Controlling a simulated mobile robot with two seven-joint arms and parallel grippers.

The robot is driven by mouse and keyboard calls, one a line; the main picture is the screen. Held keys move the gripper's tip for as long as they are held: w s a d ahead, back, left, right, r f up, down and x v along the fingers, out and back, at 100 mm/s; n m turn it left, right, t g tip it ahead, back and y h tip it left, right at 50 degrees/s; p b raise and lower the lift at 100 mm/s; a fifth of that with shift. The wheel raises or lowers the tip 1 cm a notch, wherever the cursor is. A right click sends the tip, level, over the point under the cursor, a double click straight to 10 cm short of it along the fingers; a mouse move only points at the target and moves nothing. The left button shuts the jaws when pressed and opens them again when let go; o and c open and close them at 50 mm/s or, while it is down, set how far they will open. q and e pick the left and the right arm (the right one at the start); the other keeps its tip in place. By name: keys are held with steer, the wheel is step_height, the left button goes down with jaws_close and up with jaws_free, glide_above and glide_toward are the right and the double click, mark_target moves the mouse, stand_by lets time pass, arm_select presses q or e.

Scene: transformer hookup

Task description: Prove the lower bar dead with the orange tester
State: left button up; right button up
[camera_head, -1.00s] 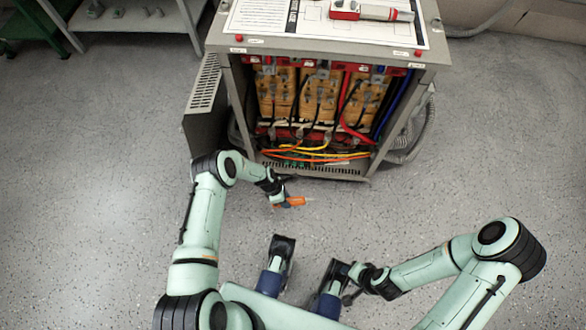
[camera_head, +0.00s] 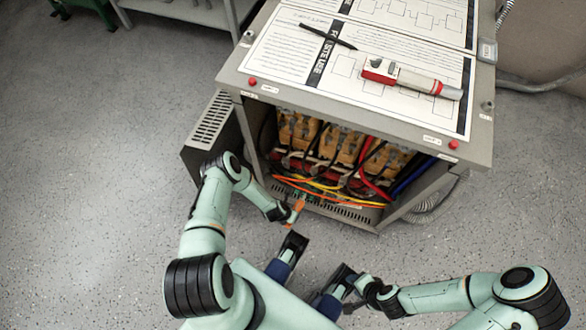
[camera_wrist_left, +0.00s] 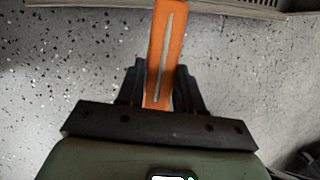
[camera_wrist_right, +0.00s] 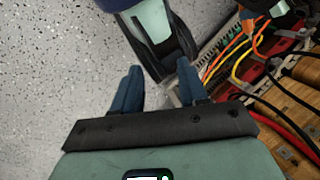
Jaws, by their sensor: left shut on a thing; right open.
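The orange tester (camera_head: 298,207) is in my left gripper (camera_head: 289,216), just in front of the cabinet's lower front edge and apart from it. In the left wrist view the tester (camera_wrist_left: 167,50) stands upright between the fingers and points away. My right gripper (camera_wrist_right: 158,88) is open and empty. In the head view it (camera_head: 350,303) is low, right of centre, near my base. The open cabinet (camera_head: 255,150) shows brown coils and red parts inside. I cannot single out the lower bar.
Orange and yellow cables (camera_head: 318,187) hang across the cabinet's lower opening. An open vented door (camera_head: 213,120) stands at its left. A red and white device (camera_head: 410,80) and a black pen (camera_head: 325,36) lie on papers on top. The floor at left is clear.

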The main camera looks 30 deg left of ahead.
mark_target(299, 200)
arm_select(q)
steer(key=w+b, duration=0.1)
steer(key=w, duration=0.1)
steer(key=w+a+b, duration=0.1)
steer(key=w, duration=0.2)
steer(key=shift+a, duration=0.1)
steer(key=shift+w+a+b, duration=0.2)
steer(key=shift+w+b, duration=0.1)
steer(key=shift+w, duration=0.55)
arm_select(e)
steer(key=shift+t+h, duration=0.4)
steer(key=shift+t, duration=0.3)
steer(key=shift+w+d+f, duration=0.35)
steer(key=shift+w+f, duration=0.2)
steer(key=shift+w, duration=0.15)
steer(key=shift+w+d+f, duration=0.3)
steer(key=shift+w+f, duration=0.25)
steer(key=shift+w, duration=0.15)
steer(key=shift+w+d+f, duration=0.35)
steer(key=shift+w+f, duration=0.2)
steer(key=shift+w, duration=0.15)
arm_select(q)
steer(key=shift+w+a+b, duration=0.15)
steer(key=shift+w+b, duration=0.25)
steer(key=shift+w, duration=0.2)
arm_select(e)
steer(key=shift+f, duration=0.5)
